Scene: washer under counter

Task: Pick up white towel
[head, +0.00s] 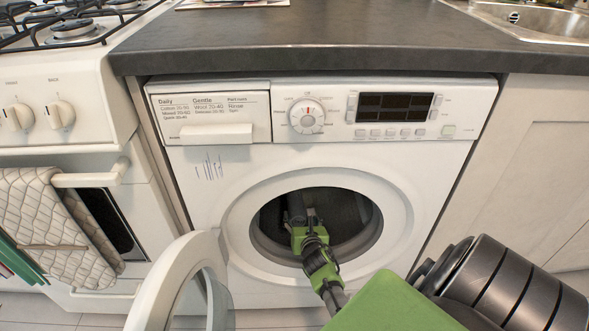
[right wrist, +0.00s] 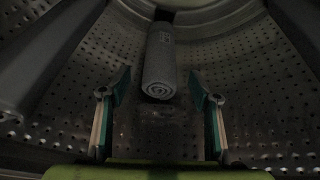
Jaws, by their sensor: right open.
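A rolled towel (right wrist: 160,62) lies in the washer drum in the right wrist view. It looks grey in the dim light, and its spiral end faces me. My right gripper (right wrist: 159,92) is open, with one finger on each side of the line to the towel. The towel is beyond the fingertips and not held. In the head view, my right gripper (head: 305,216) reaches through the round opening of the white washer (head: 230,185). I cannot make out the towel for certain in that view. My left gripper is not in view.
The washer door (head: 165,285) stands open at the lower left. The dark countertop (head: 300,40) is above the washer. A stove with a hanging cloth (head: 50,225) is at the left. The perforated drum wall (right wrist: 70,105) surrounds the gripper closely.

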